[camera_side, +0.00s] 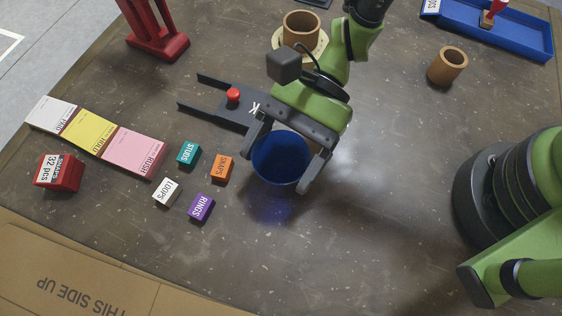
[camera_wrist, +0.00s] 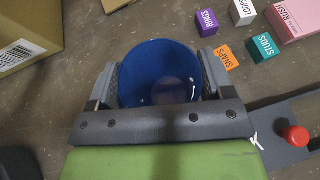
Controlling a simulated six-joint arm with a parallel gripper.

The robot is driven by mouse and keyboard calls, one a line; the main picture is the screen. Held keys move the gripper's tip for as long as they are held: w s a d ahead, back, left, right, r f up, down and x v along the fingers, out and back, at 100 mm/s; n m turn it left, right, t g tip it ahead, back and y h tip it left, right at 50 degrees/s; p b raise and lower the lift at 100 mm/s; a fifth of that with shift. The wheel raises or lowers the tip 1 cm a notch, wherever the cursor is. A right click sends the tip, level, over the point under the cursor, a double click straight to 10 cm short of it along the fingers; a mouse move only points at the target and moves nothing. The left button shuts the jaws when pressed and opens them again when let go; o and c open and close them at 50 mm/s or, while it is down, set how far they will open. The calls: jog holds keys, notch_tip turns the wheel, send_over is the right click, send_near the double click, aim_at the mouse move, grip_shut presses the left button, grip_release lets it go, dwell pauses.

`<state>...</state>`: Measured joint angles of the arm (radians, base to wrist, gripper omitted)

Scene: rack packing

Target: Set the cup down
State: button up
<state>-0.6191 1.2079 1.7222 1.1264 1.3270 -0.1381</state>
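The blue cup (camera_side: 281,162) is upright between the two fingers of my gripper (camera_side: 277,171), with its open top facing up. In the wrist view the cup (camera_wrist: 160,72) looks empty, and the fingers of my gripper (camera_wrist: 160,80) press against its left and right sides. A blue reflection shows on the table just below the cup in the side view. I cannot tell whether its base touches the table or hangs a little above it.
Small teal (camera_side: 188,153), orange (camera_side: 222,167), white (camera_side: 166,191) and purple (camera_side: 201,207) blocks lie left of the cup. A dark forked plate with a red knob (camera_side: 233,95) is behind. Brown cups (camera_side: 301,28) (camera_side: 447,66) stand farther back. The table right of the cup is clear.

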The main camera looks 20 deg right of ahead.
jog(key=shift+c, duration=1.3)
